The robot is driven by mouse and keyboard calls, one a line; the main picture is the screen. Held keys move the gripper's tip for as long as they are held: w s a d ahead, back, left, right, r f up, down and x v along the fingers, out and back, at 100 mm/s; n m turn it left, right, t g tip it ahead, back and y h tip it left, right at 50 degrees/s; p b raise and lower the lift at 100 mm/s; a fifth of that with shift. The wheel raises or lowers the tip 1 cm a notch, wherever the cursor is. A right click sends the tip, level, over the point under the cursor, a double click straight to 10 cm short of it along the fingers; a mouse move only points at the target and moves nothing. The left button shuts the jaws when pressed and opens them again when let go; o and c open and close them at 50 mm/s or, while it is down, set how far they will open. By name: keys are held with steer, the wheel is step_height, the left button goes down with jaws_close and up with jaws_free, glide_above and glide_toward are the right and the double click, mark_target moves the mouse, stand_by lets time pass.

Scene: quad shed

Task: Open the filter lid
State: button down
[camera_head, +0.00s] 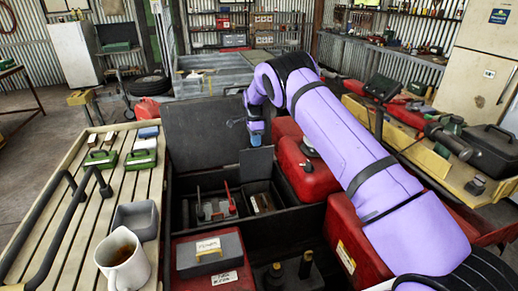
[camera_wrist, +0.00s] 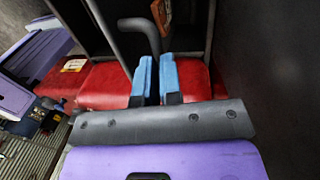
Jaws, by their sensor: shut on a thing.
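A small dark grey panel (camera_head: 257,164), which looks like the filter lid, stands upright at the back of an open black compartment in the head view. My gripper (camera_head: 256,136) points down at its top edge and is shut on it. In the wrist view the blue fingertips (camera_wrist: 157,82) are close together, with a thin dark gap between them. What lies in the gap is hard to make out. A larger dark panel (camera_head: 203,132) stands upright just left of the small one. The compartment (camera_head: 220,207) below holds a grey part and a red lever.
Red bodywork (camera_head: 305,170) lies close right of my gripper. A slatted wooden rack (camera_head: 78,207) with black rails (camera_head: 62,225) holds a mug (camera_head: 122,262), a grey tub (camera_head: 137,220) and green-and-white boxes (camera_head: 140,158). A grey case (camera_head: 209,254) sits in front. A cluttered bench stands right.

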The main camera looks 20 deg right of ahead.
steer(key=shift+w+a+f+g, duration=0.1)
steer(key=shift+w+f, duration=0.2)
steer(key=shift+f, duration=0.25)
steer(key=shift+w+f+g, duration=0.1)
steer(key=shift+w+f, duration=0.2)
steer(key=shift+f, duration=0.25)
steer(key=shift+w+a+f+g, duration=0.1)
steer(key=shift+w+f, duration=0.2)
steer(key=shift+f, duration=0.25)
steer(key=c, duration=1.2)
jaws_free()
steer(key=shift+r, duration=0.1)
steer(key=v, duration=1.3)
steer(key=shift+d+r, duration=0.15)
steer(key=shift+r, duration=0.2)
steer(key=shift+w, duration=0.1)
